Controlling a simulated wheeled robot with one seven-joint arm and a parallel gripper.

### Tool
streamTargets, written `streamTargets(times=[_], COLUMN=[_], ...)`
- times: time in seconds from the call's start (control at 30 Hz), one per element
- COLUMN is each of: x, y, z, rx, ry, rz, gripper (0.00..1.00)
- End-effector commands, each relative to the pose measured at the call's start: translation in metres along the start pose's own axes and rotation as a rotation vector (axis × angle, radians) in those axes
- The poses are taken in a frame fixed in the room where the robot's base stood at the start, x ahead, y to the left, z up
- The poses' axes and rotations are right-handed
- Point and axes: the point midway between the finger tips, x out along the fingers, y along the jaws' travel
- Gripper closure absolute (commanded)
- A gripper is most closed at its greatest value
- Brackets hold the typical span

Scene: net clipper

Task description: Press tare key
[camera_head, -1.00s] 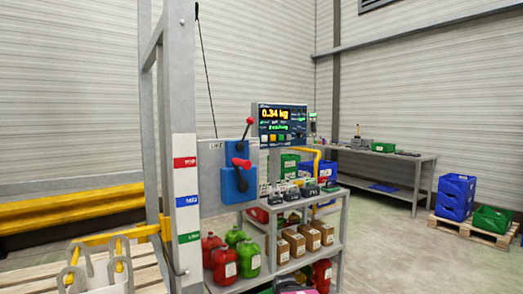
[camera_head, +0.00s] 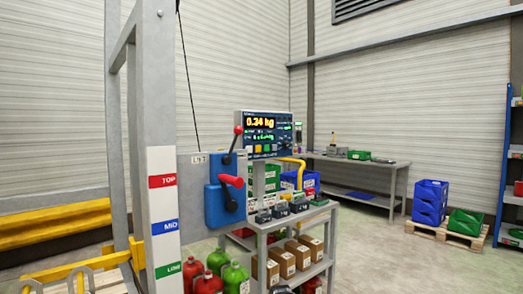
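The scale's display panel (camera_head: 264,131) stands on a post behind the shelf cart, in the middle of the picture. Its dark face shows a reading of about 0.34 kg in yellow, with green text and a row of small coloured keys (camera_head: 265,148) below. The keys are too small to tell which is the tare key. My gripper is not in view.
A grey post (camera_head: 162,120) with TOP, MID and LOW labels and a blue lever box (camera_head: 224,195) with red handles stand at the left front. A shelf cart (camera_head: 322,220) carries boxes and bottles. Open floor (camera_head: 400,262) lies to the right, before a workbench (camera_head: 375,165).

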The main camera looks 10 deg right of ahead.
Motion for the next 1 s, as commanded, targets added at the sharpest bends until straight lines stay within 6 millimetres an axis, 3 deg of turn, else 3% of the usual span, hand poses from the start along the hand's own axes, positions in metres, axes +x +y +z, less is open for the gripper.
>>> streamTargets(times=[0.3, 0.43, 1.0], x=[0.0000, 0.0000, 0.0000], y=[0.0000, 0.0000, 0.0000], z=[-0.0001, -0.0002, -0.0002], rx=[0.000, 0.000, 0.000], ry=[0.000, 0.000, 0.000], rz=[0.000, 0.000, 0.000], gripper=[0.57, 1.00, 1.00])
